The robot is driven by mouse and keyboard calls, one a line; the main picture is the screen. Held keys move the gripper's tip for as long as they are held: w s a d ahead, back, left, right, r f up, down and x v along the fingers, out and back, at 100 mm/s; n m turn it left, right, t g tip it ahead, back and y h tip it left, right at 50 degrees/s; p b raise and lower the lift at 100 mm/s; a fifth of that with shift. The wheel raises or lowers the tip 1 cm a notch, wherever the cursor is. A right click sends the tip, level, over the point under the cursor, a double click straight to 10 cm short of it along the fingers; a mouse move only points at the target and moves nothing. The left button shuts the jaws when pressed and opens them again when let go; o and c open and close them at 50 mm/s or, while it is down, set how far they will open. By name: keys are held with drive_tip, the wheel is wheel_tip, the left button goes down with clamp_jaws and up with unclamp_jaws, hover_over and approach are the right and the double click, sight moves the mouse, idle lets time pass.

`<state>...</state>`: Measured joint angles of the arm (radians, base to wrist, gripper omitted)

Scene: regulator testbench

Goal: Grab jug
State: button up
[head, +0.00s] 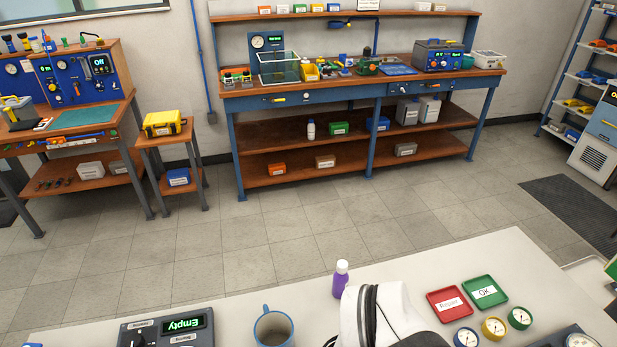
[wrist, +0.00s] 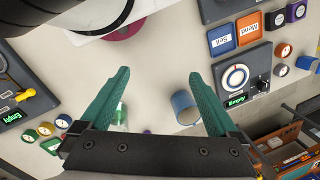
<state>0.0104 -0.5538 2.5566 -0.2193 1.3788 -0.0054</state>
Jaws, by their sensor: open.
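The jug (head: 273,329) is a blue-grey, open-topped vessel with a handle, on the pale table at the bottom of the head view. It also shows in the wrist view (wrist: 184,106), between the two fingers and closer to the right one. My gripper (wrist: 158,72) has two green fingers spread wide with nothing between the tips. It is above the table, and the jug appears beyond the fingers, not held. In the head view my white arm is to the right of the jug and the fingers are hidden.
A purple bottle (head: 340,281) stands behind and right of the jug. A device reading "Empty" (head: 168,328) is to its left. Red (head: 449,303) and green (head: 484,291) trays and several gauges are to the right. The wrist view shows orange (wrist: 250,29) and blue (wrist: 221,40) trays.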

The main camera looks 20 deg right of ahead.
drive_tip(key=w+d+f+n+h, duration=0.1)
drive_tip(key=w+d+f+n, duration=0.1)
drive_tip(key=w+d+n, duration=0.85)
drive_tip(key=w+d+f+n+h, duration=0.1)
drive_tip(key=w+d+f+n, duration=0.1)
drive_tip(key=w+d+n, duration=0.85)
drive_tip(key=f+n, duration=0.1)
drive_tip(key=f, duration=0.4)
drive_tip(key=a+f, duration=0.1)
drive_tip(key=f, duration=0.4)
drive_tip(key=s+f+n, duration=0.1)
drive_tip(key=f, duration=0.4)
drive_tip(key=shift+a+f+n, duration=0.3)
drive_tip(key=shift+a+f, duration=0.05)
drive_tip(key=shift+f, duration=0.05)
clamp_jaws()
drive_tip(key=shift+r, duration=0.1)
